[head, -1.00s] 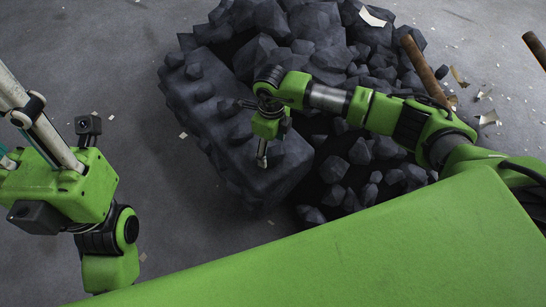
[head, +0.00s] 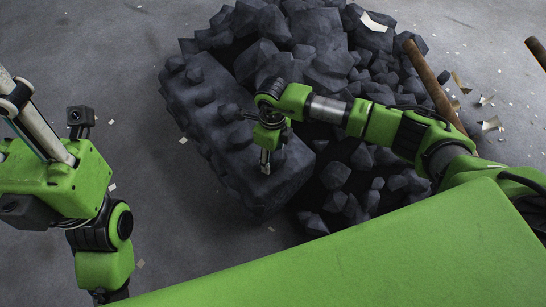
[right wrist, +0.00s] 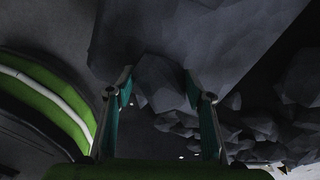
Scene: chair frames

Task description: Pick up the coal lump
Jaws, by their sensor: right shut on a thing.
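My right gripper (head: 265,160) hangs over the near end of the dark studded block beside the coal heap. In the right wrist view the two teal-lined fingers (right wrist: 160,98) stand on either side of a dark, faceted coal lump (right wrist: 160,82), and they are shut on it. Larger grey-black surfaces lie right behind the lump, so I cannot tell whether it is clear of them. The lump is not distinct in the head view. My left arm is at the left of the head view, with its fingers out of sight.
A heap of coal (head: 310,60) fills the upper middle, with smaller lumps spilling toward the front. The long studded dark block (head: 215,115) lies along its left side. A wooden handle (head: 432,85) leans at the right. Pale scraps lie on the grey floor, which is open at the left.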

